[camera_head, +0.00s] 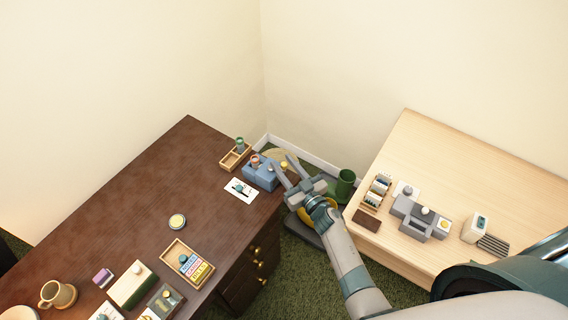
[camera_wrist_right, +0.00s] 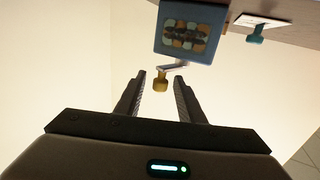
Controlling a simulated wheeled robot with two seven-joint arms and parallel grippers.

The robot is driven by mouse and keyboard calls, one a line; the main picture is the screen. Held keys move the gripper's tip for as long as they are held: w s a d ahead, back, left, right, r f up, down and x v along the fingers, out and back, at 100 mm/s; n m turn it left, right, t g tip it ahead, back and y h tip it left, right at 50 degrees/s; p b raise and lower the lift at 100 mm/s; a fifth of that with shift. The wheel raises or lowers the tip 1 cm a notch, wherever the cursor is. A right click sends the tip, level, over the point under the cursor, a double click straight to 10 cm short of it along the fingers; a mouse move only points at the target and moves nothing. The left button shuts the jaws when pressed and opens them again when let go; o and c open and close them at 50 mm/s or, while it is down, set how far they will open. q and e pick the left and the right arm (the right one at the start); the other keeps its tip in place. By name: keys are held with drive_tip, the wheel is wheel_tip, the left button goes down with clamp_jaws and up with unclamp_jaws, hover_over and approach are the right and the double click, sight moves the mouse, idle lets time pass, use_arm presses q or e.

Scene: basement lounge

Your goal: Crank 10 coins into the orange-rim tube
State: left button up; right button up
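A blue coin machine (camera_head: 261,178) sits at the right edge of the dark desk; it also shows in the right wrist view (camera_wrist_right: 188,36), with a window full of round coins. Its crank ends in a yellow knob (camera_wrist_right: 160,82). My right gripper (camera_wrist_right: 158,84) is open, with the knob between its fingertips; I see gaps on both sides. It also shows in the head view (camera_head: 283,167) beside the machine. A small tube with an orange-red rim (camera_head: 255,160) stands at the machine. A green-topped tube (camera_head: 240,143) stands in a wooden rack. My left gripper is out of view.
The wooden rack (camera_head: 235,157) is behind the machine, and a white card (camera_head: 241,190) with a teal piece lies in front. A pale wood table (camera_head: 480,180) with a grey device (camera_head: 420,216) stands right. A green bin (camera_head: 345,184) is between. The desk's middle is mostly clear.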

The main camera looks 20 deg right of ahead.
drive_tip(key=shift+w, duration=0.15)
clamp_jaws()
